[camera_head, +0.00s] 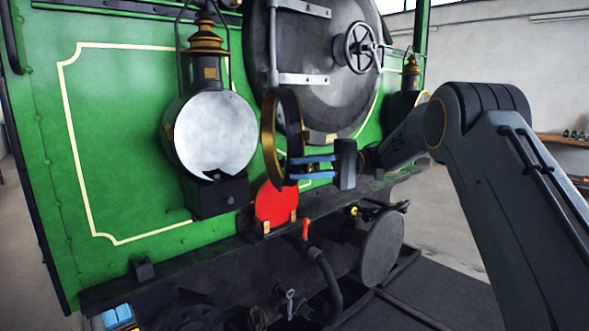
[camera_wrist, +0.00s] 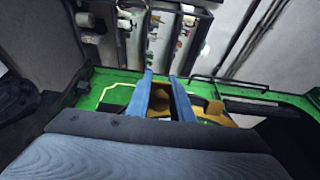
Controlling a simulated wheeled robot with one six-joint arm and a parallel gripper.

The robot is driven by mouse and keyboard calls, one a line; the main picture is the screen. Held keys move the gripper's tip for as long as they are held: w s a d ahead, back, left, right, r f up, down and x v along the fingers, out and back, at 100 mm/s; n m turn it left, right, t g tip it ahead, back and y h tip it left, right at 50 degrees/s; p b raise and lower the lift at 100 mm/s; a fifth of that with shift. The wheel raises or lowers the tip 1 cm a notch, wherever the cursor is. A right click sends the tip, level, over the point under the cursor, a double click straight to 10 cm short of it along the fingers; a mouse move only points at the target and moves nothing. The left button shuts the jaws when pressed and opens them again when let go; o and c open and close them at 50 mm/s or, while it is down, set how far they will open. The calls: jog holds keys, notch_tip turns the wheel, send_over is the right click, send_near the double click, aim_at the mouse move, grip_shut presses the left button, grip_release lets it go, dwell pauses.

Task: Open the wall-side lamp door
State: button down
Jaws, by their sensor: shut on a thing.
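The left lamp (camera_head: 205,60) stands on the front of the green locomotive in the head view, its round pale inside (camera_head: 215,130) exposed. Its lamp door (camera_head: 269,135), a dark ring with a brass-coloured rim, stands swung out to the right of the lamp, seen nearly edge-on. My gripper (camera_head: 295,168) has blue fingers shut on the lower part of this door's rim. In the wrist view the blue fingers (camera_wrist: 161,80) reach forward with a brown part between them; their exact contact is hard to see. A second lamp (camera_head: 409,80) stands farther right, partly hidden by my arm.
A red disc (camera_head: 276,203) stands just below the door. The black smokebox door with a handwheel (camera_head: 361,47) is behind it. A buffer (camera_head: 382,248), a hose (camera_head: 329,278) and a red-handled tap (camera_head: 306,229) are below. Open floor lies right.

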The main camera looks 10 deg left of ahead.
jog(key=shift+w+d+r, duration=0.15)
jog(key=shift+w+r, duration=0.05)
dwell(0.3)
jog(key=c, duration=1.6)
grip_release()
jog(key=shift+w+d+f, duration=0.1)
jog(key=shift+c, duration=0.2)
